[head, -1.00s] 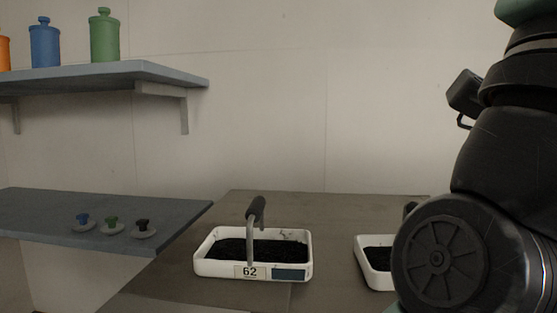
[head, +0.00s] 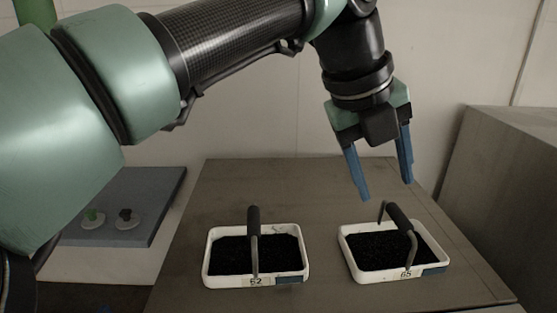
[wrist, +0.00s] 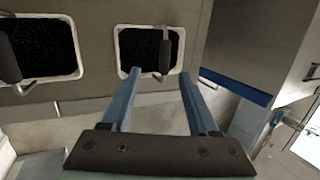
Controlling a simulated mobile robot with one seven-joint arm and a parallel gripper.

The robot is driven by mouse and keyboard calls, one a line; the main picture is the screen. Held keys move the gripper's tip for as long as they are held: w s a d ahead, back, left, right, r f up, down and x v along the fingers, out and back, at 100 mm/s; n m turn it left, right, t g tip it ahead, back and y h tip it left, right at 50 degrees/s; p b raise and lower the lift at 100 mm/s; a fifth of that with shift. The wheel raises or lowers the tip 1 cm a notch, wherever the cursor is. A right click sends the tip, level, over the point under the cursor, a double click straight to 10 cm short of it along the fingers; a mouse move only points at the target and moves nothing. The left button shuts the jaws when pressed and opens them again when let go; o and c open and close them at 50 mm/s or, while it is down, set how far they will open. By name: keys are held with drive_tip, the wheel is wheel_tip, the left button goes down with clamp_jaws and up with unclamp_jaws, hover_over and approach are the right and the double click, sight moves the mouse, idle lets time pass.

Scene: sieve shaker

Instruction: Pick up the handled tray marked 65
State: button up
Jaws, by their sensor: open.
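The tray marked 65 (head: 372,277) is white, filled with dark grains, and stands on the grey-brown table at the right. Its dark, bent handle (head: 399,219) arches over it. A like tray marked 62 (head: 228,284) stands to its left. My gripper (head: 386,190) has blue fingers spread apart, points down and is empty. It hangs above and behind the tray marked 65, apart from its handle. In the wrist view this tray (wrist: 119,48) lies beyond the fingertips, its handle (wrist: 164,52) showing between them. The label is not readable there.
A large grey block (head: 510,190) bounds the table on the right. The table (head: 270,180) behind the trays is clear. My arm covers the upper left.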

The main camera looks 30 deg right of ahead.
sight(398, 215)
drive_tip(key=b+x, duration=0.1)
drive_tip(key=x, duration=0.1)
drive_tip(key=b+x, duration=0.1)
drive_tip(key=x, duration=0.1)
drive_tip(key=b+x, duration=0.2)
drive_tip(key=x, duration=0.1)
drive_tip(key=shift+s+d+r, duration=0.15)
drive_tip(key=shift+s+d, duration=0.05)
drive_tip(key=shift+s, duration=0.05)
drive_tip(key=b+x, duration=0.3)
drive_tip(key=x, duration=0.2)
drive_tip(key=shift+d, duration=0.15)
drive_tip(key=shift+d+f, duration=0.2)
drive_tip(key=shift+f, duration=0.2)
drive_tip(key=shift+r, duration=0.1)
drive_tip(key=shift+a, duration=0.1)
drive_tip(key=shift+c, duration=0.3)
clamp_jaws()
